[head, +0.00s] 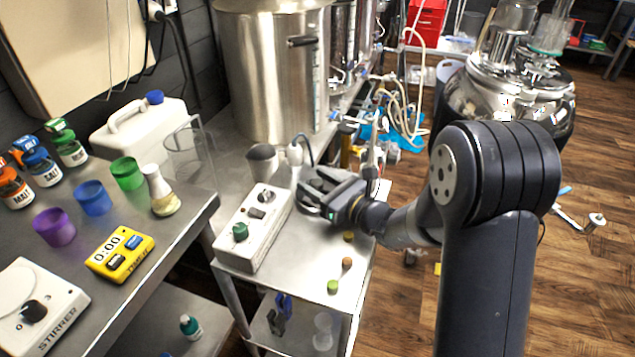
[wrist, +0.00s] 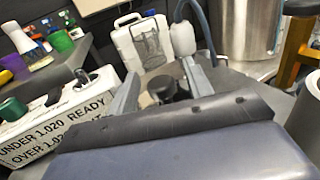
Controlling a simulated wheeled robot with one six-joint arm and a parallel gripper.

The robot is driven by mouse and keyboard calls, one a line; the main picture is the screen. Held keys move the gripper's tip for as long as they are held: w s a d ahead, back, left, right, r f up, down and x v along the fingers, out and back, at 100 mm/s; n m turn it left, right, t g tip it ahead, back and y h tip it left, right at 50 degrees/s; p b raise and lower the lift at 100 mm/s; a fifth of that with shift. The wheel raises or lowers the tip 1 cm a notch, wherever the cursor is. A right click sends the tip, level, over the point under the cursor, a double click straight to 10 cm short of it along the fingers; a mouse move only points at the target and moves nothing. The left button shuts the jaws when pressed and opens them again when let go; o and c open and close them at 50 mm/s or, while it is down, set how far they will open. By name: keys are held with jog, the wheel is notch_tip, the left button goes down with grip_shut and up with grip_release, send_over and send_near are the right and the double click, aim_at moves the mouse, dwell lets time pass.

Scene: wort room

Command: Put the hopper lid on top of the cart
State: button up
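My gripper (head: 318,190) reaches left over the steel cart (head: 300,278), low above its top at the back. In the wrist view its two grey fingers (wrist: 160,80) stand apart. A dark round piece with a black knob (wrist: 165,88) shows between the fingertips; it looks like the hopper lid. I see no clear grip on it, and my gripper's body hides its lower part. In the head view a dark grey, rounded piece (head: 262,158) stands behind the control box; I cannot tell if it is the same thing.
A white control box (head: 252,228) with knobs fills the cart's left side. A white probe (head: 295,154) with a blue cable stands close to my gripper. Small coloured pieces, one a green one (head: 333,287), lie at the front right. A steel kettle (head: 268,75) stands behind.

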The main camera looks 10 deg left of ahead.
jog(key=shift+r, duration=0.1)
jog(key=shift+d, duration=0.2)
jog(key=v, duration=1.1)
jog(key=shift+s+d, duration=0.25)
jog(key=shift+d, duration=0.05)
